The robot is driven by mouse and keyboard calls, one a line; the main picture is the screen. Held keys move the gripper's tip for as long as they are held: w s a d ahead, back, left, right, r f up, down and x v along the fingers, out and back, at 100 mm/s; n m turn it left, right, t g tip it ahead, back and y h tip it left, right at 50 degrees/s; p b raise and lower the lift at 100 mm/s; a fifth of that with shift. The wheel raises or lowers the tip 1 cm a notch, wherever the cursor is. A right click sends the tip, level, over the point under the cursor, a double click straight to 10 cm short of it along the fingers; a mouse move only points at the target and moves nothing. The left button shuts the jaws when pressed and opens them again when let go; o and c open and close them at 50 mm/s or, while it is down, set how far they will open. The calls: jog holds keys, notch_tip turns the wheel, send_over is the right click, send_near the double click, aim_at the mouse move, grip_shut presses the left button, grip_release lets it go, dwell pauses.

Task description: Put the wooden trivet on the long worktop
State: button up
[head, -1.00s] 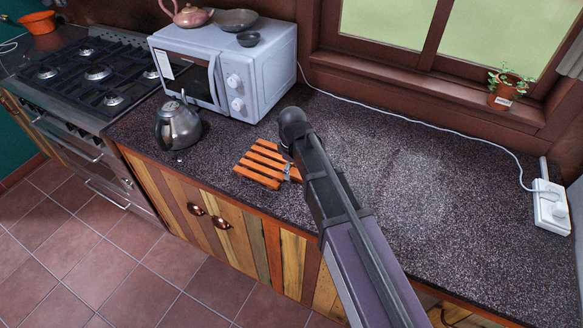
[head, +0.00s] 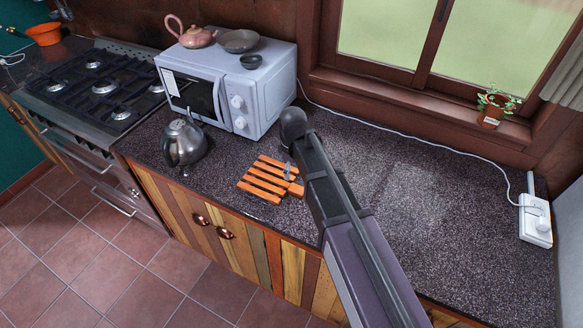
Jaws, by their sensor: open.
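The wooden trivet (head: 265,186), a set of orange-brown slats, lies on the dark speckled worktop (head: 430,225), near its front edge and right of the kettle. My arm reaches in from the lower right. My gripper (head: 288,172) is at the trivet's right end, its grey fingers small and partly hidden by the wrist. The jaws are open, and the fingers overlap the trivet in the picture. I cannot tell whether they touch it.
A steel kettle (head: 184,143) stands left of the trivet, with a white microwave (head: 230,90) behind it. A stove (head: 95,95) is at far left. A white cable runs along the wall to a socket block (head: 536,220). The worktop's right part is clear.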

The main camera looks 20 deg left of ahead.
jog(key=shift+r+p, duration=1.35)
jog(key=shift+r, duration=0.3)
jog(key=shift+d, duration=0.1)
jog(key=s+d+m, duration=0.2)
jog(key=d+m, duration=1.5)
jog(key=d, duration=2.5)
jog(key=shift+s, duration=0.2)
